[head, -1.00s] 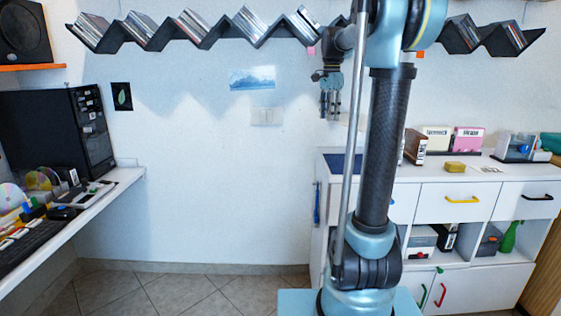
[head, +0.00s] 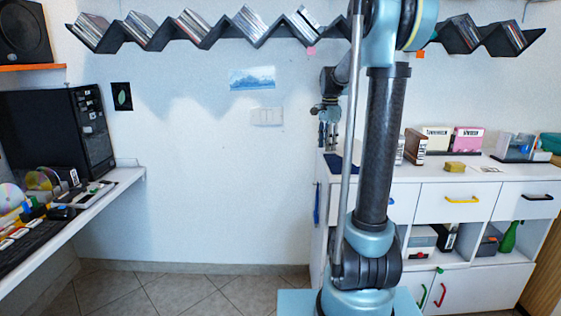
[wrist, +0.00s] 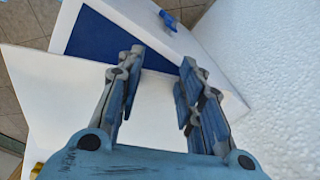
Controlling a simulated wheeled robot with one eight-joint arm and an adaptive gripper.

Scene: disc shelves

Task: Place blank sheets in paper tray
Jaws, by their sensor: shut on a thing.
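My gripper (head: 328,138) hangs fingers-down over the left end of the white cabinet. In the wrist view its two fingers (wrist: 160,72) stand apart, with white sheets (wrist: 55,95) spread between and beneath them; it is shut on these sheets. The grip line itself is hard to make out. A dark blue flat surface (wrist: 105,38) with a white border lies below and is partly covered by the sheets. It also shows on the cabinet top in the head view (head: 343,163). I cannot tell whether it is the paper tray.
The white cabinet (head: 455,185) carries boxes, books and a yellow block (head: 455,167) to the right. A white wall (wrist: 275,70) runs close on the right in the wrist view. A zigzag disc shelf (head: 290,32) hangs above. A desk (head: 100,200) with a computer stands left.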

